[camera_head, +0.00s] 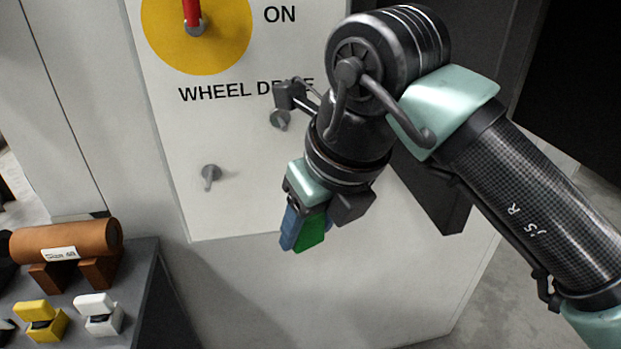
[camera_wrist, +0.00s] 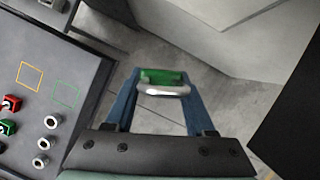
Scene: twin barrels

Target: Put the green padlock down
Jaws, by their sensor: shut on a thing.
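The green padlock (camera_head: 311,233) is between the blue fingers of my gripper (camera_head: 303,230), in the air in front of the pale panel. In the wrist view the padlock's green body (camera_wrist: 163,76) and silver shackle (camera_wrist: 164,91) show between the fingertips of my gripper (camera_wrist: 160,82), above the floor and to the right of the grey table. My gripper is shut on the padlock. A green outlined square (camera_wrist: 67,95) is marked on the table in the wrist view, beside a yellow outlined square (camera_wrist: 30,77). Both squares look empty.
The grey table (camera_head: 138,300) holds a brown roll (camera_head: 65,240) on brown blocks, a yellow piece (camera_head: 42,320) and a white piece (camera_head: 100,314). In the wrist view, a red item (camera_wrist: 11,104), a green item (camera_wrist: 8,127) and several round metal pieces (camera_wrist: 46,143) stand near the squares.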

